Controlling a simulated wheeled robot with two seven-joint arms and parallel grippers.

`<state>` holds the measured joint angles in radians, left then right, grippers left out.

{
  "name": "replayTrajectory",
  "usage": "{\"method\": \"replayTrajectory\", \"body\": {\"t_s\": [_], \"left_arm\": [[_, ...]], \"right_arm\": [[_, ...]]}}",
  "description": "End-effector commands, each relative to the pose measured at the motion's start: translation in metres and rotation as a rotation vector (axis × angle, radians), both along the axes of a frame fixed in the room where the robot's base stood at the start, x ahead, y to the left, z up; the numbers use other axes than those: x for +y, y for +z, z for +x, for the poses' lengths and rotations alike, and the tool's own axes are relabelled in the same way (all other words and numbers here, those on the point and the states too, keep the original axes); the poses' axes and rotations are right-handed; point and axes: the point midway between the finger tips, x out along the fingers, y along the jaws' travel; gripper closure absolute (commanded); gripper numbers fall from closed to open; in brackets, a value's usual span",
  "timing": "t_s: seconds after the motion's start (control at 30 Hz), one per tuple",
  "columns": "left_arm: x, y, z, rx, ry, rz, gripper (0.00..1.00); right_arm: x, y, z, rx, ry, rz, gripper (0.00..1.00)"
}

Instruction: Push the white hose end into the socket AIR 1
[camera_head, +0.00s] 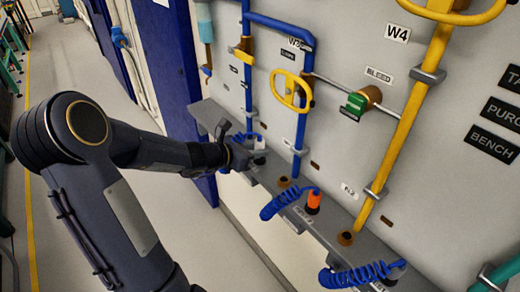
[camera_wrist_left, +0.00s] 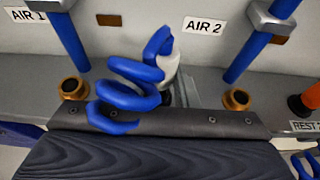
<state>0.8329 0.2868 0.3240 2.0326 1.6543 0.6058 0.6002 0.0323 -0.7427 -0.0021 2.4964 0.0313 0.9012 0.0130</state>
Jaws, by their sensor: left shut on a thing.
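My left gripper (camera_head: 252,156) is shut beside the shelf along the panel. In the left wrist view the white hose end (camera_wrist_left: 170,70) shows above the gripper's dark edge, with its blue coil (camera_wrist_left: 128,84) looping to the left. The hose end is largely hidden, and its lower tip cannot be seen. The brass socket (camera_wrist_left: 73,88) under the AIR 1 label (camera_wrist_left: 25,15) is left of the hose end, apart from it, and its opening looks empty. In the head view that socket cannot be made out behind my gripper. My right gripper is not in view.
Another brass socket (camera_wrist_left: 236,99) sits right of the hose end, near the AIR 2 label (camera_wrist_left: 202,25). An orange hose end (camera_head: 313,202) with a blue coil stands farther along the shelf (camera_head: 330,222). Blue pipes (camera_head: 299,120) and a yellow pipe (camera_head: 405,125) rise close behind the shelf.

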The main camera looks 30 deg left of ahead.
Motion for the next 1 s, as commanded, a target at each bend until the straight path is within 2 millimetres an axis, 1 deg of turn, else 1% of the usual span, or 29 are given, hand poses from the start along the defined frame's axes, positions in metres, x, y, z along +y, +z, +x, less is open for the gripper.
{"method": "replayTrajectory", "body": {"t_s": [0.17,1.0], "left_arm": [[0.000,0.003,0.000,-0.001,0.000,0.000,1.00],[0.000,0.046,0.000,-0.001,0.000,0.000,1.00]], "right_arm": [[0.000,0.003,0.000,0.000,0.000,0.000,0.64],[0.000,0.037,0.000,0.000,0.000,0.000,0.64]]}}
